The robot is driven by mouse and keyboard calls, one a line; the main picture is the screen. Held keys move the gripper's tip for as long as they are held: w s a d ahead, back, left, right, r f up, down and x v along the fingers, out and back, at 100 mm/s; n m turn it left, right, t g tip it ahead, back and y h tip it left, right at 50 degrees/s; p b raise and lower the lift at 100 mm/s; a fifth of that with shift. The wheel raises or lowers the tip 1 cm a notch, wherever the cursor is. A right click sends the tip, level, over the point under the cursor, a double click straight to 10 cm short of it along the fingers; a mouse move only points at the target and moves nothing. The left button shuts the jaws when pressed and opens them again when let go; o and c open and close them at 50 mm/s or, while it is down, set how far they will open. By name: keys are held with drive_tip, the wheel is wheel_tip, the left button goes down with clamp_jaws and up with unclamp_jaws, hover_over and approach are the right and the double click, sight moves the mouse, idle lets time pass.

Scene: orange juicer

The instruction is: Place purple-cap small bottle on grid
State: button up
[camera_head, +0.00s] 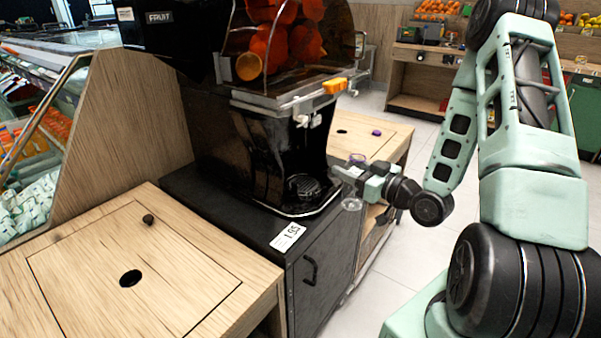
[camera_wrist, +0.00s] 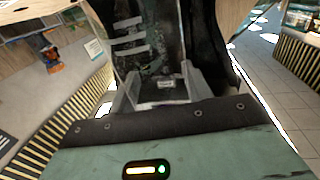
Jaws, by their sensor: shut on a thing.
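My gripper (camera_head: 350,175) is shut on a small clear bottle (camera_head: 352,204) beside the right front of the juicer. The bottle looks upright, with a purple ring at its top; its middle is hidden by the fingers. The grid (camera_head: 303,187) is the dark round drip grate at the base of the juicer (camera_head: 265,140), to the left of my gripper. The bottle is apart from the grid. In the wrist view, my gripper's fingers (camera_wrist: 158,92) flank clear, see-through material against a dark background; its outline is hard to tell.
A small purple object, like a cap, (camera_head: 376,133) lies on the wooden counter (camera_head: 345,145) behind the gripper. A wooden counter (camera_head: 80,270) with a round hole stands at left. The black cabinet (camera_head: 325,255) carries a price tag (camera_head: 288,237). Open floor lies to the right.

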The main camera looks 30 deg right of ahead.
drive_tip(key=w+a, duration=0.1)
drive_tip(key=w, duration=0.4)
drive_tip(key=w+a+b, duration=0.1)
drive_tip(key=w, duration=0.5)
drive_tip(key=w+a+f, duration=0.1)
drive_tip(key=w, duration=0.5)
drive_tip(key=shift+a, duration=0.15)
drive_tip(key=shift+f, duration=0.3)
drive_tip(key=shift+f+b, duration=0.15)
drive_tip(key=shift+b, duration=0.2)
drive_tip(key=o, duration=0.9)
drive_tip(key=shift+o, duration=0.2)
